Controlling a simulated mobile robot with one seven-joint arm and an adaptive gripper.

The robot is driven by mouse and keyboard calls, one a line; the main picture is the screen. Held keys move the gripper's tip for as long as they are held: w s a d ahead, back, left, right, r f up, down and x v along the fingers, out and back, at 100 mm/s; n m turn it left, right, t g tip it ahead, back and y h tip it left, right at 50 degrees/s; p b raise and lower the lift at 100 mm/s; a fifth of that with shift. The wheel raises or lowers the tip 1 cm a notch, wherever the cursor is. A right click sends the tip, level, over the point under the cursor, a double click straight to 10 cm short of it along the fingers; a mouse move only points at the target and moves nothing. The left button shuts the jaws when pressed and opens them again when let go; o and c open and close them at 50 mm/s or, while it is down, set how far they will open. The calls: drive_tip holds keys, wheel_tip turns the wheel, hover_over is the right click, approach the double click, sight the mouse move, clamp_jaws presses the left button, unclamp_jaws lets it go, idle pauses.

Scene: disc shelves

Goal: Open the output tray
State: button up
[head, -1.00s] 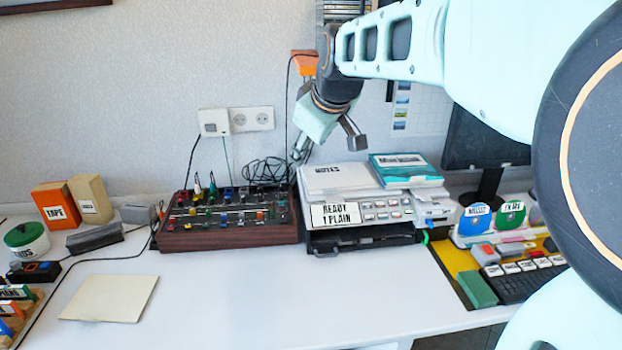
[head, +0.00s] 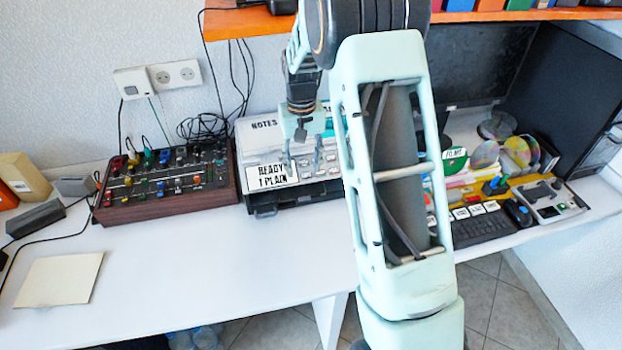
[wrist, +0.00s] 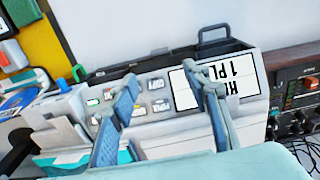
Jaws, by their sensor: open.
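A pale grey printer (head: 268,158) with a "READY 1 PLAIN" label (head: 271,176) stands on the white desk. Its dark output tray (head: 265,208) is low on the front, under the button panel, and appears pushed in. In the wrist view the dark tray front (wrist: 130,72) runs along the panel's edge, with a dark handle loop (wrist: 214,33) at its right. My gripper (head: 303,164) is open and empty, pointing down in front of the printer's panel. In the wrist view my gripper's fingertips (wrist: 160,76) straddle buttons and part of the label. Contact cannot be told.
A wood-sided mixer (head: 165,183) with cables stands left of the printer. A keyboard (head: 480,228) and discs (head: 484,153) are at the right. An orange shelf (head: 250,22) hangs above. The desk in front (head: 210,260) is clear, apart from a beige sheet (head: 59,279) at left.

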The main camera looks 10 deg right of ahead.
sight(304, 197)
wheel_tip(304, 197, down, 11)
drive_tip(key=shift+s+f, duration=0.1)
idle(0.4)
drive_tip(key=shift+c, duration=0.2)
clamp_jaws()
